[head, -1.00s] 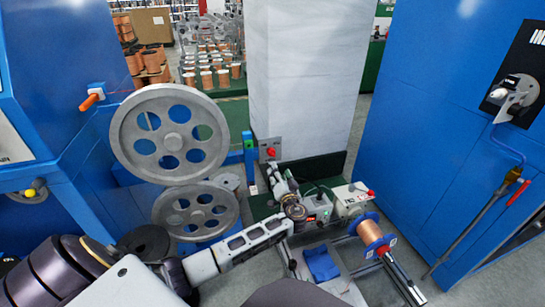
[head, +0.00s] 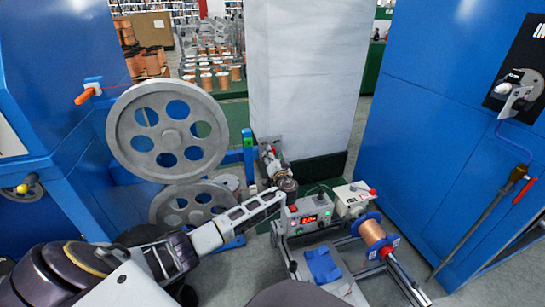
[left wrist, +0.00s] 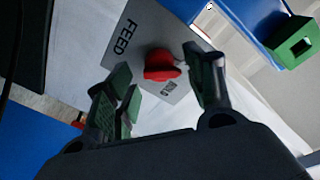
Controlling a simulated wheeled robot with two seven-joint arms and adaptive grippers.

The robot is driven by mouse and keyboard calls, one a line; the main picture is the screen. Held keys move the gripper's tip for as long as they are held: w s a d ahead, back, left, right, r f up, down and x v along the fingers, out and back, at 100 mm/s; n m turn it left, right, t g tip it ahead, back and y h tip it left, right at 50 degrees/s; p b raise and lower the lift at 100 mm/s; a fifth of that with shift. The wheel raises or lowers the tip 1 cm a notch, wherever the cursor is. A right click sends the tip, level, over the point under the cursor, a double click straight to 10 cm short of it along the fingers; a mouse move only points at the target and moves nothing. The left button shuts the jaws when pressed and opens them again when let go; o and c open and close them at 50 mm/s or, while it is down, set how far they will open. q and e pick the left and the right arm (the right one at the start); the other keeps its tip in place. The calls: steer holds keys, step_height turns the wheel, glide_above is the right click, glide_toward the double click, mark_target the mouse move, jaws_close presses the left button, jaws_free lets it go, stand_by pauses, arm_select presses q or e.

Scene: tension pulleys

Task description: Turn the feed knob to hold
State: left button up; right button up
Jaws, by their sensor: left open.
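The red feed knob (left wrist: 160,66) sits on a grey plate (left wrist: 148,32) marked FEED, with a smaller label beside the knob that is too blurred to read fully. In the left wrist view, my left gripper (left wrist: 158,80) is open, its green-padded fingers on either side of the knob. Contact cannot be told. In the head view, my left gripper (head: 267,155) is at the lower left of the white pillar (head: 303,80) and hides most of the plate and the knob. My right gripper is not in view.
A control box with a red display (head: 309,217) and a copper spool (head: 371,232) are at the lower right. Blue cabinets flank both sides.

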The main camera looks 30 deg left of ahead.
arm_select(q)
steer(key=shift+x, duration=0.9)
steer(key=c, duration=1)
